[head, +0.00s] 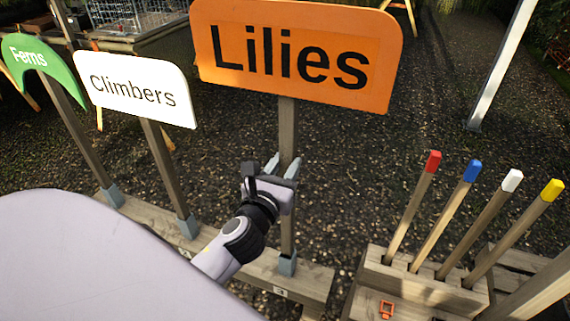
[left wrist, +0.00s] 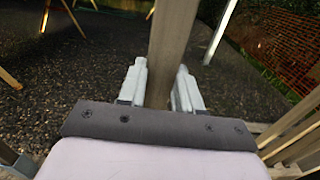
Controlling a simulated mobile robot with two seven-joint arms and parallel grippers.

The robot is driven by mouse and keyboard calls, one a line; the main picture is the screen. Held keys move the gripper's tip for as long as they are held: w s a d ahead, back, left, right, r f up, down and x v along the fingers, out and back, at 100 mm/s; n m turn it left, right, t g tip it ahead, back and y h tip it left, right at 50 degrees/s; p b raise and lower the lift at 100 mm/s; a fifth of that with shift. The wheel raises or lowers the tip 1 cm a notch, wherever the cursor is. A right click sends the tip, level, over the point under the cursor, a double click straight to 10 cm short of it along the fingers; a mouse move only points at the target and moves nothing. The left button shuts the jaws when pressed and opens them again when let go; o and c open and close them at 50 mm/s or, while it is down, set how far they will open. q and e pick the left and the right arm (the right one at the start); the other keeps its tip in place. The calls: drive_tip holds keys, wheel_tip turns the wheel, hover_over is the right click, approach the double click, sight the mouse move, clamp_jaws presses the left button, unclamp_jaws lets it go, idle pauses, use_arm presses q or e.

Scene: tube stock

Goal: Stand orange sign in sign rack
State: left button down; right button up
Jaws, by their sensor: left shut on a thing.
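The orange sign (head: 300,55) reads "Lilies" and is upright on a wooden post. My left gripper (head: 283,168) is shut on that post, below the board. In the left wrist view the post (left wrist: 172,45) rises between the two pale fingers (left wrist: 160,88). The sign rack (head: 315,283) is a low wooden beam with grey sockets. The lower end of the post meets the right-hand socket (head: 287,264) and appears to be in it; its bottom tip is hidden. My right gripper is not in view.
A green "Ferns" sign (head: 42,62) and a white "Climbers" sign (head: 135,88) stand in the rack's other sockets. At right, a wooden block (head: 420,288) holds several stakes with coloured tips. Dark gravel (head: 360,170) lies open behind the rack.

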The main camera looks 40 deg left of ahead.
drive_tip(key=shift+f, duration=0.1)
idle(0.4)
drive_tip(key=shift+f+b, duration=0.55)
drive_tip(key=shift+b, duration=0.1)
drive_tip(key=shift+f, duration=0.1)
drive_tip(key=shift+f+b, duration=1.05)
drive_tip(key=shift+b, duration=0.15)
